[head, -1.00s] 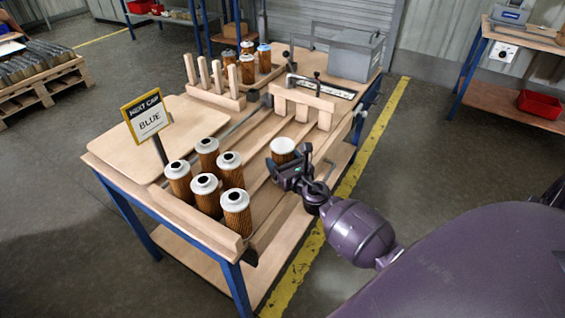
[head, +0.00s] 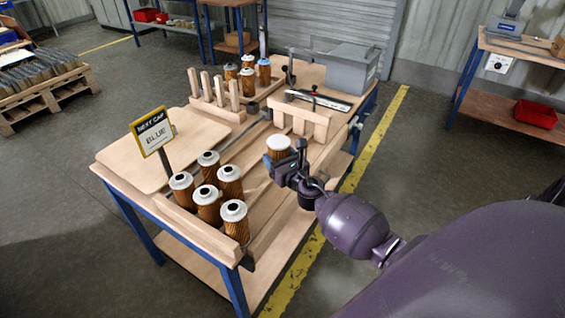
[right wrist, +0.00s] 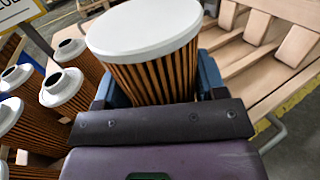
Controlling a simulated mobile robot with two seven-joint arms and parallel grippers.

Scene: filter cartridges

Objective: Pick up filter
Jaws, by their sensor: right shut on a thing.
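My right gripper (head: 281,165) is shut on a filter (head: 279,147) with a white cap and brown pleated body. The filter is upright over the right part of the table. It also shows in the right wrist view (right wrist: 150,50), between the blue fingers, with its plain white top up; whether its bottom touches the table is hidden. Several other filters (head: 207,203) with white caps and dark centre holes stand in a group at the near left. My left gripper is not in view.
A sign reading "NEXT CAP BLUE" (head: 152,132) stands on the table beside a pale board (head: 125,165). Wooden pegs (head: 206,88), a slotted wooden rack (head: 300,118), a grey bin (head: 351,70) and several capped filters (head: 248,80) stand farther back.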

